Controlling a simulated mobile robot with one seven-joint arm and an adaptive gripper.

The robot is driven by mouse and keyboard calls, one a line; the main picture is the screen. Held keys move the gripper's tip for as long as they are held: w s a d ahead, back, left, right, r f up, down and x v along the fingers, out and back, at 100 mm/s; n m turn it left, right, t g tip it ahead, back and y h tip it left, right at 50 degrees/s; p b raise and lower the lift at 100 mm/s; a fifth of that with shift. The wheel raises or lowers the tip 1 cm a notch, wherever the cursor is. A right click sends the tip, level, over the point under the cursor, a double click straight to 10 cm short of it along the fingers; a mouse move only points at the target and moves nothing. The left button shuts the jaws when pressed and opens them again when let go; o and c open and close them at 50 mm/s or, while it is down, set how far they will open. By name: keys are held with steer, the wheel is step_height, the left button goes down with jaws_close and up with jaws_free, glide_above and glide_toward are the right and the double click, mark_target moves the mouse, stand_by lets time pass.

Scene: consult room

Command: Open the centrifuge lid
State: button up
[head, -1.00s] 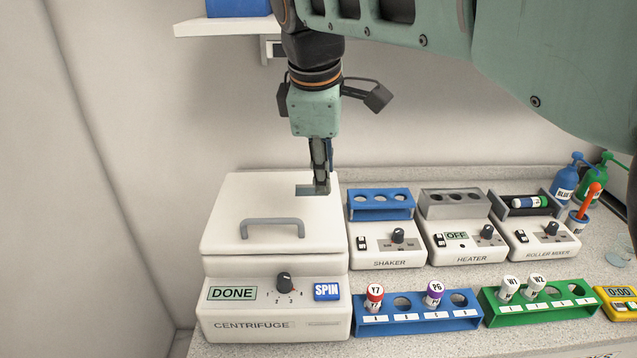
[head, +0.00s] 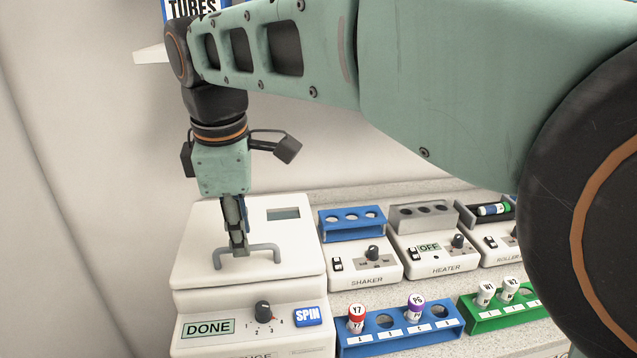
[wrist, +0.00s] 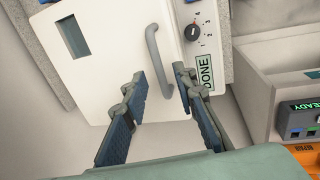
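The centrifuge is a white box at the left of the head view, its front panel (head: 240,341) showing a green DONE display, a knob and a blue SPIN button. Its lid (head: 200,225) is closed, with a grey bar handle (head: 268,246) near the front edge. The handle also shows in the wrist view (wrist: 153,55). My gripper (head: 239,250) points down above the lid, at the handle's left part in the head view. In the wrist view my gripper (wrist: 160,82) has its fingers apart, with the handle between or just beyond the tips. Contact cannot be told.
A shaker (head: 362,268), a heater (head: 440,260) and a roller mixer stand to the right. A blue rack (head: 400,333) with capped tubes and a green rack (head: 500,311) stand in front of them. A wall shelf (head: 149,57) is above left.

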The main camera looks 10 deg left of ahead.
steer(key=shift+w+f, duration=0.2)
steer(key=shift+f, duration=0.7)
steer(key=shift+c, duration=0.3)
jaws_close()
